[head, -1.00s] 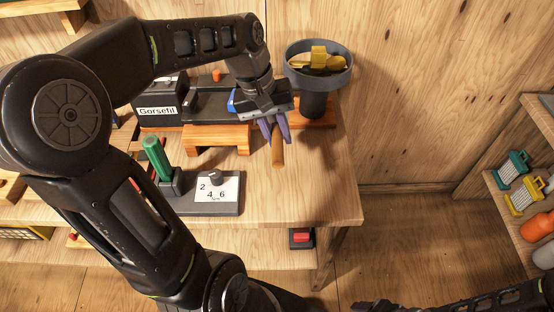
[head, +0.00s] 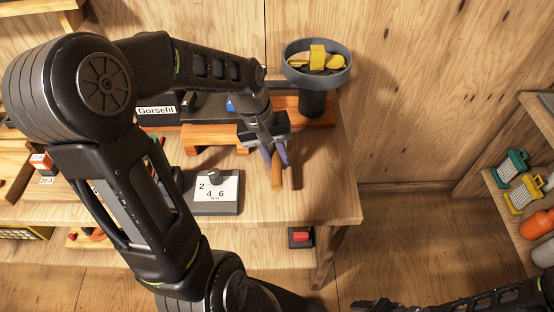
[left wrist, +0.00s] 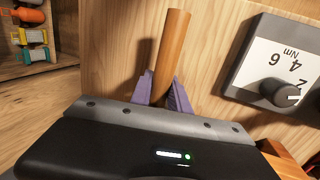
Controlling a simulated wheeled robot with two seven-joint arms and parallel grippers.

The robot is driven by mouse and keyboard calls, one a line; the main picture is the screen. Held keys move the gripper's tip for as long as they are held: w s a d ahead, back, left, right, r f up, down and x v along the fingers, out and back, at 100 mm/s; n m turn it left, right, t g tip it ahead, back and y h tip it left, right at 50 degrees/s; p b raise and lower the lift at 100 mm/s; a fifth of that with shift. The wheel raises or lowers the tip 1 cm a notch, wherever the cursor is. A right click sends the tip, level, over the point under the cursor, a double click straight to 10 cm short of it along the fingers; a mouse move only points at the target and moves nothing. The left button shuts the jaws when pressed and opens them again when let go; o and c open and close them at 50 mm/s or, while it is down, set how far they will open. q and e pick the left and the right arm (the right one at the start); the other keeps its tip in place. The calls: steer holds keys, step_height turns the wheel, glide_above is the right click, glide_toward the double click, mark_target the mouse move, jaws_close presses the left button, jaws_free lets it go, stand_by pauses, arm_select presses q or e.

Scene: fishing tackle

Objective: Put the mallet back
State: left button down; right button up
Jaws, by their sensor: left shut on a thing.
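My left gripper (head: 273,155) is shut on the wooden handle of the mallet (head: 277,178), over the right part of the workbench (head: 325,195). The handle sticks out between the purple fingertips toward the bench's front edge. Its shadow lies apart to its right, so it appears to be held above the bench top. In the left wrist view the handle (left wrist: 171,50) stands up between the two fingers. The mallet's head is not visible; the gripper and wrist cover that area.
A grey round bowl on a post (head: 317,70) holds yellow pieces behind the gripper. A wooden stand (head: 205,138) is to the left. A grey dial plate (head: 213,203) marked Nm lies at the front. The bench's right front is clear.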

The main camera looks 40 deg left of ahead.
arm_select(q)
steer(key=shift+f, duration=0.55)
steer(key=shift+f, duration=0.1)
steer(key=c, duration=1.2)
jaws_free()
steer(key=shift+c, duration=0.2)
steer(key=v, duration=1.2)
steer(key=shift+r+p, duration=0.2)
steer(key=shift+p, duration=0.1)
